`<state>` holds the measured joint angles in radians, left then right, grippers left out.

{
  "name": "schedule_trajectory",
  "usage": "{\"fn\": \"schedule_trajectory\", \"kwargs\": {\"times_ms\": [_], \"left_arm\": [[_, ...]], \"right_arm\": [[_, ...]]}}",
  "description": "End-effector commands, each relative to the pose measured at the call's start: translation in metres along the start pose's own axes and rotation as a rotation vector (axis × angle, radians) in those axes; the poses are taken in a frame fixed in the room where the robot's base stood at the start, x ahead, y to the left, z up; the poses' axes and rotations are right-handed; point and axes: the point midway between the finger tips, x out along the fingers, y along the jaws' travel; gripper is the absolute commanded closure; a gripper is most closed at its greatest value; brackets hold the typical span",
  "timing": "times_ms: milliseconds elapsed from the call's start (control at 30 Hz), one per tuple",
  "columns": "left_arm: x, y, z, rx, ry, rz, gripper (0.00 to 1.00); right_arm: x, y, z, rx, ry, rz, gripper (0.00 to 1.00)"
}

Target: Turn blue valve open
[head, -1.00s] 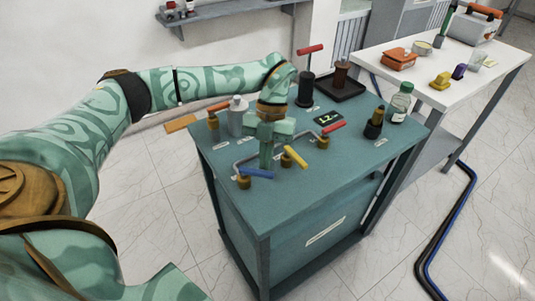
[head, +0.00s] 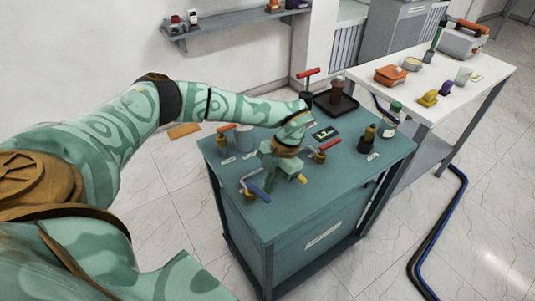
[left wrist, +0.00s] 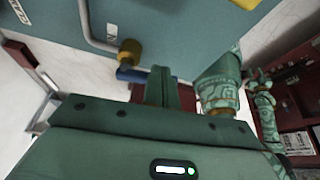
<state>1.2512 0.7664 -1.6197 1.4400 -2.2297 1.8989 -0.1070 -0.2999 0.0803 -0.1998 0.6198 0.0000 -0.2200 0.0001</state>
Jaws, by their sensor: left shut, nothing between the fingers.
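The blue valve handle (head: 259,191) sits on a brass valve body (head: 247,195) at the near left of the teal table. It points diagonally toward the near right. My left gripper (head: 267,182) is shut and empty, pointing down beside the handle. In the left wrist view, the shut fingers (left wrist: 163,88) are right beside the end of the blue handle (left wrist: 132,75), next to the brass valve body (left wrist: 130,50); I cannot tell whether they touch. My right gripper is not in view.
A grey pipe (head: 250,174) runs behind the blue valve. Bottles (head: 389,120) stand at the table's right.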

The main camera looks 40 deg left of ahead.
Motion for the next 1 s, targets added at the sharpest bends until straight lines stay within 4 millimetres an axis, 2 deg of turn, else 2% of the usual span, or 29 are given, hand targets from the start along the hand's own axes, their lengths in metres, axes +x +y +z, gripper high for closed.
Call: {"fn": "schedule_trajectory", "kwargs": {"times_ms": [33, 300, 1000], "left_arm": [[-0.003, -0.001, -0.003, 0.025, 0.000, 0.011, 1.00], [0.001, -0.004, -0.007, 0.127, 0.001, 0.052, 1.00], [0.003, -0.005, -0.007, 0.157, 0.000, 0.063, 1.00]], "right_arm": [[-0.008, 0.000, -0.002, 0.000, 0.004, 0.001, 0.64], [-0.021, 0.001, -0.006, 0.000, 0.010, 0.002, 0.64], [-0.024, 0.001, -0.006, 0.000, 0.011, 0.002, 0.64]]}}
